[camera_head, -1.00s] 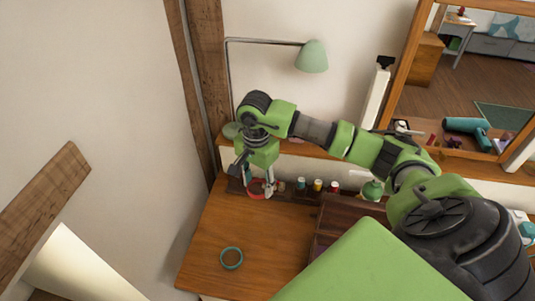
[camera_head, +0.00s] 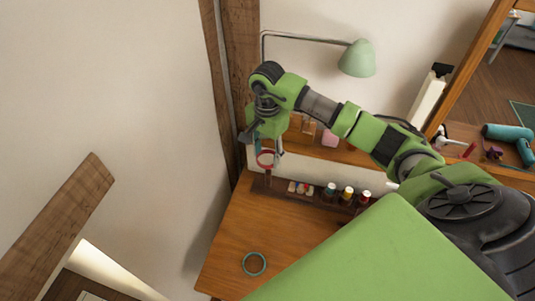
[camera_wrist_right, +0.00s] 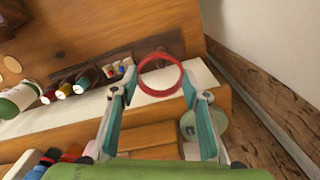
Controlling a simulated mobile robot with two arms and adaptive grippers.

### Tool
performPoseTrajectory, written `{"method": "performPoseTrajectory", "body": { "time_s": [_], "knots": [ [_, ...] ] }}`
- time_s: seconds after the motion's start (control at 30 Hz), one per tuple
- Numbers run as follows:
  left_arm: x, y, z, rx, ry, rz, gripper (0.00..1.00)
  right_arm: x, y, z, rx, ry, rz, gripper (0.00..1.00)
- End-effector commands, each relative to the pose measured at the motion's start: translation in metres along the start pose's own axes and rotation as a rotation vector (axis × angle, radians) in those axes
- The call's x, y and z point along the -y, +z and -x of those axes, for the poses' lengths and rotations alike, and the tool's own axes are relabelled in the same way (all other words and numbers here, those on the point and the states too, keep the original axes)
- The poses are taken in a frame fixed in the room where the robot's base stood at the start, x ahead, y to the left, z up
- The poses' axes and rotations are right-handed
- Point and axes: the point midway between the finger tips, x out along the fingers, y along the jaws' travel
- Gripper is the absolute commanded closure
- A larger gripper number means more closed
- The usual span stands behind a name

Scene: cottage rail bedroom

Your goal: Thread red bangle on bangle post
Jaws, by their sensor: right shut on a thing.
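The red bangle (camera_head: 265,167) is held at the fingertips of my right gripper (camera_head: 267,152), above the back left of the wooden desk. In the right wrist view the bangle (camera_wrist_right: 160,93) shows as a full ring between the two fingertips (camera_wrist_right: 160,89), which stand well apart on either side of it. A teal bangle (camera_head: 244,265) lies flat near the front left of the desk. I cannot clearly make out the bangle post; part of the area under the gripper is hidden. My left gripper is out of view.
A dark rack (camera_head: 318,197) with several small bottles stands along the back of the desk. A wooden shelf (camera_head: 350,154) runs behind it. A green lamp (camera_head: 357,59) hangs above, and a timber post (camera_head: 241,60) stands close behind my gripper. The desk's front left is mostly clear.

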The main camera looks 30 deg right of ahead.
Motion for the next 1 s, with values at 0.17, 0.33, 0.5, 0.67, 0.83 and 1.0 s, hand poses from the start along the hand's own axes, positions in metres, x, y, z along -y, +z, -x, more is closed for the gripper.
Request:
{"method": "performPoseTrajectory", "body": {
  "time_s": [0.17, 0.33, 0.5, 0.67, 0.83, 1.0],
  "knots": [
    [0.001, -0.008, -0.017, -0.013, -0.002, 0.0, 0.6, 0.0, -0.001, -0.017, -0.001, -0.001, 0.0, 0.76],
    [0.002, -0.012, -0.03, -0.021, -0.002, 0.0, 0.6, 0.0, -0.001, -0.03, -0.002, 0.0, 0.001, 0.76],
    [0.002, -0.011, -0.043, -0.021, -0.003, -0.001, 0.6, 0.0, -0.001, -0.044, -0.001, -0.001, 0.001, 0.76],
    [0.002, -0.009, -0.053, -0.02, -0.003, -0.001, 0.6, 0.0, 0.0, -0.056, -0.001, -0.001, 0.001, 0.76],
    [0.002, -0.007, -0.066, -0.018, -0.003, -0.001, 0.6, 0.0, -0.001, -0.07, -0.001, -0.001, 0.0, 0.76],
    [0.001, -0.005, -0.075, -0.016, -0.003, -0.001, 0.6, 0.0, 0.0, -0.082, -0.001, 0.0, 0.0, 0.76]
  ]
}}
